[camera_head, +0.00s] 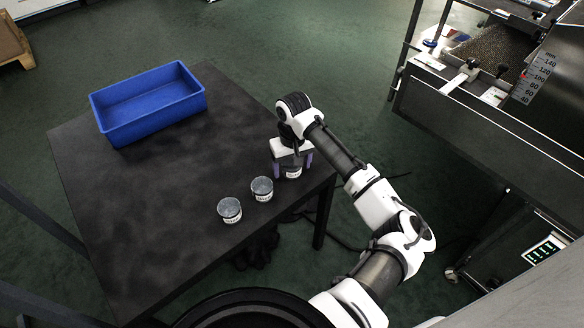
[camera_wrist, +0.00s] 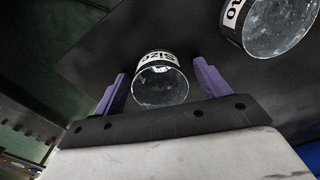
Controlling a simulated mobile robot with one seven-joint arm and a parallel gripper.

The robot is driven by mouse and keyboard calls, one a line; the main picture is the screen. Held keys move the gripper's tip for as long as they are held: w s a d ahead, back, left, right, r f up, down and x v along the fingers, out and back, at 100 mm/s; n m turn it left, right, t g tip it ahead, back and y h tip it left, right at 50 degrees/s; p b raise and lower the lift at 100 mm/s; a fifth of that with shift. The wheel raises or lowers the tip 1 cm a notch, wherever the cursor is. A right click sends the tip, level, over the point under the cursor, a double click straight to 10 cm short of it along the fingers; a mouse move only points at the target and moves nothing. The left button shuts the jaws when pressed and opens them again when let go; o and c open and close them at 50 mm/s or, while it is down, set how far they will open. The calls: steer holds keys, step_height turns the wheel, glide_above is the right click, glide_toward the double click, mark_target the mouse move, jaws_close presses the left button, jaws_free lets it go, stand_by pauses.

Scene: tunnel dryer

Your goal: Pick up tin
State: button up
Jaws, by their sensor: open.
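Three tins with pale labels stand in a row near the right edge of the black table. One tin (camera_head: 292,172) is under my gripper (camera_head: 291,163); in the wrist view this tin (camera_wrist: 160,82) shows between the two purple fingers of my gripper (camera_wrist: 158,90). The fingers are open on either side of it, with gaps visible. A second tin (camera_head: 262,189) stands just left of it and also shows at the upper right of the wrist view (camera_wrist: 270,25). A third tin (camera_head: 230,210) stands further left and nearer.
A blue, empty-looking bin (camera_head: 150,125) sits at the back of the black table (camera_head: 150,200). The table's middle is clear. A large machine with a printed scale (camera_head: 535,80) stands at the right, apart from the table.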

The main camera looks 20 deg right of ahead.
steer(key=c, duration=1)
steer(key=shift+r, duration=0.1)
steer(key=shift+c, duration=0.2)
